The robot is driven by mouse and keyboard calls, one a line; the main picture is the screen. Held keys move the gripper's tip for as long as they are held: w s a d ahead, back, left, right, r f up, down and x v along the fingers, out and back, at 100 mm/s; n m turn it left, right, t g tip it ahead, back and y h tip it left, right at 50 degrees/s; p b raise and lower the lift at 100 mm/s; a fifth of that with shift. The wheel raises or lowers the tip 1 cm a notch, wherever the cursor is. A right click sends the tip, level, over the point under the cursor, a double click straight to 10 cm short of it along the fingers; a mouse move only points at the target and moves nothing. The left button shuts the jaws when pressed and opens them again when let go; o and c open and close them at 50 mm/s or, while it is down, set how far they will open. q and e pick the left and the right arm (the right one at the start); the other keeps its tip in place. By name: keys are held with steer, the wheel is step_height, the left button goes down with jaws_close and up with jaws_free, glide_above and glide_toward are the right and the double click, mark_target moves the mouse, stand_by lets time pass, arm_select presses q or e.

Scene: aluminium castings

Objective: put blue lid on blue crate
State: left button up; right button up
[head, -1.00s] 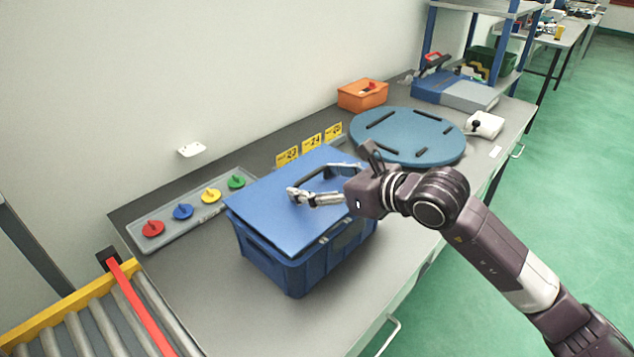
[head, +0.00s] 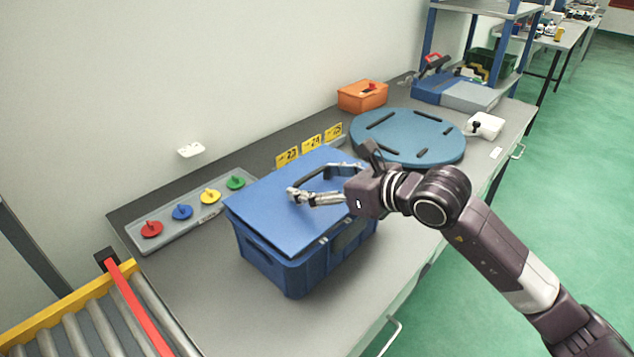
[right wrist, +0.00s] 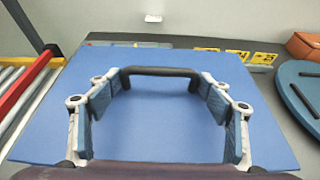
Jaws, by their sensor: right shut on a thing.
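The blue lid (head: 262,212) is a flat plate with a dark handle and lies over the top of the blue crate (head: 292,276), which stands on the grey bench. The lid's left corner sticks out a little past the crate's rim, and I cannot tell whether it is fully seated. My right gripper (head: 297,192) is shut on the lid's handle from the right. In the right wrist view, the fingers (right wrist: 161,82) are at the two ends of the black handle (right wrist: 162,71), and the lid (right wrist: 160,120) hides the crate. My left gripper is not in view.
A grey tray (head: 165,242) with coloured knobs lies left of the crate. A roller conveyor (head: 95,325) is at the lower left. A round blue plate (head: 405,135), an orange bin (head: 362,95) and a white object (head: 485,125) are farther back. The bench front near the crate is clear.

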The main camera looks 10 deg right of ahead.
steer(key=shift+r+b, duration=0.1)
steer(key=shift+b, duration=0.2)
stand_by(0.4)
steer(key=shift+f+b, duration=1.1)
steer(key=o, duration=1.3)
steer(key=shift+r, duration=0.1)
